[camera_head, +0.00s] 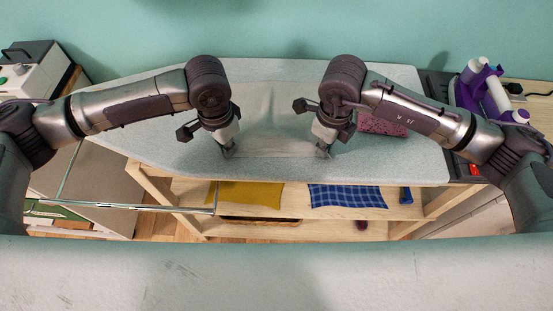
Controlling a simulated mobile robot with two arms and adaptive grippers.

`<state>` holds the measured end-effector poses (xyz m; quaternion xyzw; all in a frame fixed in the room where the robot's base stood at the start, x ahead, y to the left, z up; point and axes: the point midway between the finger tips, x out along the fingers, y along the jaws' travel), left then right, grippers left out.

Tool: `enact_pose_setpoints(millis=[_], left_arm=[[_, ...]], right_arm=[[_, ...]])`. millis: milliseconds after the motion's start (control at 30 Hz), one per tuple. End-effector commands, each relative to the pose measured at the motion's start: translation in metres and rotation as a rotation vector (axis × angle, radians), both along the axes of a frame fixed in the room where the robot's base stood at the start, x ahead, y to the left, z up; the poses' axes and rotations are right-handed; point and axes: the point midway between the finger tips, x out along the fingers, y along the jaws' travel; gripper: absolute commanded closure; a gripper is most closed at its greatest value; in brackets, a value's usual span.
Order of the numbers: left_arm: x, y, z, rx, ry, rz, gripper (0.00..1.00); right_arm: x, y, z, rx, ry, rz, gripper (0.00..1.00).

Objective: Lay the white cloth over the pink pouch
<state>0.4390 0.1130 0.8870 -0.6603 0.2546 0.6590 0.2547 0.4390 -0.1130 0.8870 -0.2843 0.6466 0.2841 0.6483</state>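The white cloth (272,140) is pale and hard to tell from the light ironing board (160,140). It spreads between my two grippers near the board's front edge, with a soft fold running toward the back. My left gripper (228,151) points down at its near left corner and appears shut on it. My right gripper (322,152) appears shut on its near right corner. The pink pouch (382,124) lies on the board to the right, beyond my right gripper and partly hidden by my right arm. The cloth is apart from the pouch.
A yellow cloth (250,193) and a blue checked cloth (345,196) lie on the shelf below. A purple and white iron (485,90) stands at the right end. A white machine (30,70) stands at the left. The board's left part is clear.

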Motion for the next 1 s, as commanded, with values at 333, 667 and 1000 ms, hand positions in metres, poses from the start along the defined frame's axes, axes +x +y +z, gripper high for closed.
enact_pose_setpoints(millis=[333, 667, 1000], left_arm=[[-0.001, 0.002, -0.004, 0.008, 0.005, 0.002, 1.0], [-0.001, 0.002, -0.003, 0.008, 0.005, 0.002, 1.0], [0.0, 0.002, 0.023, 0.006, 0.003, 0.002, 1.0]], right_arm=[[-0.001, -0.002, -0.003, -0.006, 0.004, -0.002, 1.0], [-0.001, -0.002, -0.002, -0.006, 0.004, -0.002, 1.0], [0.0, -0.001, 0.023, -0.004, 0.002, -0.002, 1.0]])
